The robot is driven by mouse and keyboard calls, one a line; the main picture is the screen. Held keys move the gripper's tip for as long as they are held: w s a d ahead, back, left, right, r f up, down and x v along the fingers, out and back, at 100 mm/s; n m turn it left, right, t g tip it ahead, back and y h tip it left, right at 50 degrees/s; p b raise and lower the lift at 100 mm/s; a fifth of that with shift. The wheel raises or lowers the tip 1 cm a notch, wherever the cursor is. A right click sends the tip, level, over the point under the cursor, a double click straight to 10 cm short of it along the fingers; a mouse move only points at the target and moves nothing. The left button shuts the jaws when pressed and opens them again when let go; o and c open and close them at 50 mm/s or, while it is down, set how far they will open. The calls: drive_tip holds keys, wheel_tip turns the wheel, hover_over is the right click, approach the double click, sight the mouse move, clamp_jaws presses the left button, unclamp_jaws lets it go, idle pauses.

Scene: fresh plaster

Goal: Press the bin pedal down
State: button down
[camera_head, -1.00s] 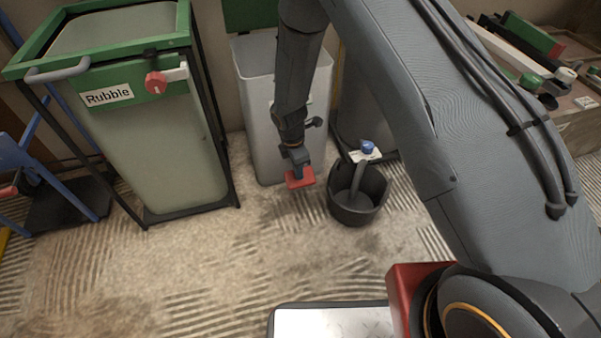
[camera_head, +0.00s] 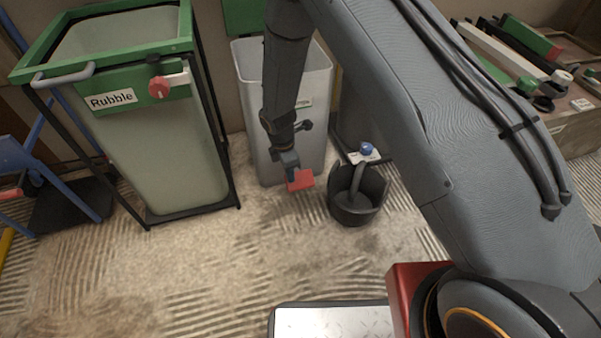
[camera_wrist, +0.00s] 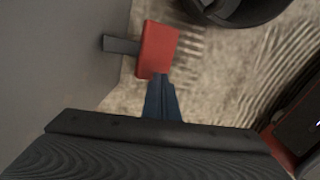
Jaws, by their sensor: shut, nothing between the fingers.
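The grey bin (camera_head: 252,100) stands against the wall, with its top open and a green lid (camera_head: 245,14) upright behind its rim. Its red pedal (camera_head: 301,181) sticks out low at the front. In the wrist view the pedal (camera_wrist: 158,48) shows as a red block on a short dark lever (camera_wrist: 120,45) from the bin's side. My gripper (camera_head: 293,172) is shut and empty, with its blue fingers pointing down at the pedal. In the wrist view its tips (camera_wrist: 160,78) meet the pedal's near edge. I cannot tell whether they touch it.
A black bucket (camera_head: 352,214) with a blue-topped handle (camera_head: 367,149) stands close right of the pedal. A green-framed Rubble bin (camera_head: 165,150) stands to the left. A bench with tools (camera_head: 570,130) is at the right. The floor in front is clear.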

wheel_tip(320, 180, up, 7)
drive_tip(key=p, duration=0.2)
drive_tip(key=shift+s+a+r+p, duration=0.15)
drive_tip(key=shift+a+r+p, duration=0.05)
drive_tip(key=shift+a+p, duration=0.2)
